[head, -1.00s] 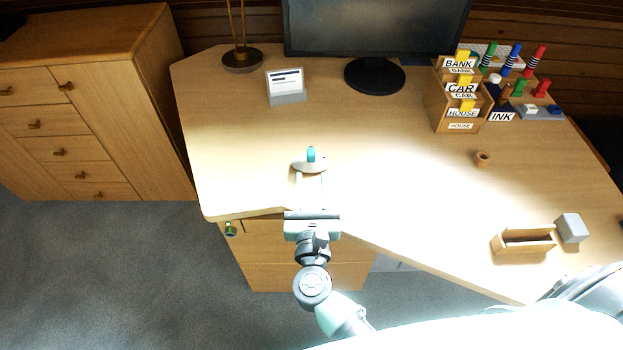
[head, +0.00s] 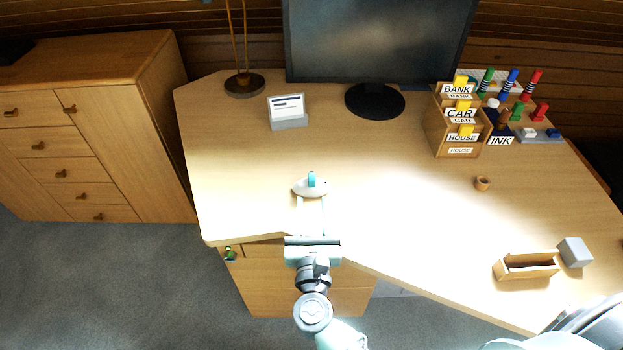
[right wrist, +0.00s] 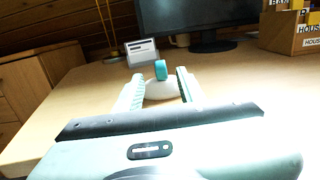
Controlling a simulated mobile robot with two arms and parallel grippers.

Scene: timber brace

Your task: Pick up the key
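An upright teal piece (head: 311,179), which looks like the head of the key, stands on a small white rounded holder (head: 301,188) near the desk's front left. The teal piece also shows in the right wrist view (right wrist: 161,70); any shaft below it is hidden. My right gripper (head: 311,198) is open, low over the desk, its two fingers pointing at the holder. In the right wrist view my right gripper (right wrist: 158,82) has one finger on each side of the holder and teal piece, with gaps left. My left gripper is not in view.
A card stand (head: 288,112), lamp base (head: 244,86) and monitor (head: 380,40) stand behind. A labelled wooden organizer (head: 455,130) and an open wooden box (head: 527,267) are to the right. A small green item (head: 230,253) is at the desk's drawer front.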

